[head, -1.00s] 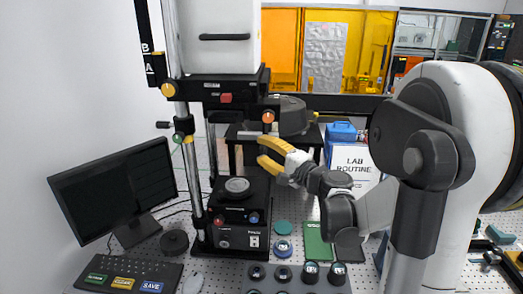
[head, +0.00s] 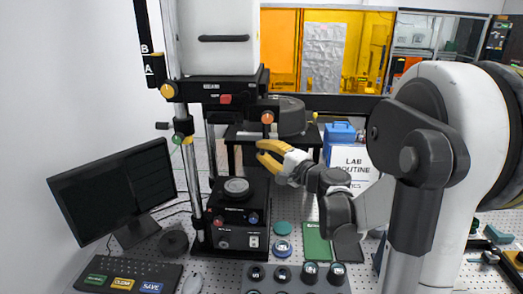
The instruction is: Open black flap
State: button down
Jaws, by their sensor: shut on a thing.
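My gripper (head: 261,151) has yellow fingertips and reaches in from the right, at the right side of the black instrument (head: 236,215). Its fingers are closed together at the lower end of a narrow dark part hanging below an orange knob (head: 267,117). This part appears to be the black flap (head: 266,131), seen nearly edge-on. The fingertips hide the contact, and the flap's full outline cannot be made out against the dark frame. A round black stage sits on the instrument base, left of and below the gripper.
A monitor (head: 113,190) and a keypad (head: 121,278) stand at left. A grey tray (head: 295,282) with several black pieces lies in front. A LAB ROUTINE sign (head: 351,165) and blue box (head: 339,133) stand behind my wrist. A dark round unit (head: 292,115) sits behind.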

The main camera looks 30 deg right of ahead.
jog(key=s+d+r+n+g+h+p, duration=0.3)
jog(key=s+d+r+n+g+p, duration=0.15)
jog(key=s+d+p, duration=0.4)
jog(key=s+d+r+n+g+h+p, duration=0.1)
jog(key=d+r+n+g+h+p, duration=0.15)
jog(key=r+p, duration=0.3)
jog(key=s+d+r+n+g+h+p, duration=0.1)
jog(key=d+r+g+h+p, duration=0.1)
jog(key=d+r+p, duration=0.4)
jog(key=w+a+r+n+g+h+p, duration=0.1)
jog(key=a+r+n+g+h, duration=0.15)
jog(key=r, duration=0.45)
jog(key=w+a+r+n+g+h+p, duration=0.1)
jog(key=a+r+h, duration=0.15)
jog(key=r, duration=0.35)
jog(key=w+a+r+n+g+h+b, duration=0.1)
jog(key=w+a+r+n+h+b, duration=0.3)
jog(key=w+a+r+h, duration=0.3)
jog(key=shift+w+a+r+n+g, duration=0.3)
jog(key=shift+a+r+n, duration=0.5)
jog(key=shift+a, duration=0.85)
jog(key=shift+s+r+h, duration=0.1)
jog(key=shift+r+h, duration=0.05)
jog(key=shift+h, duration=0.1)
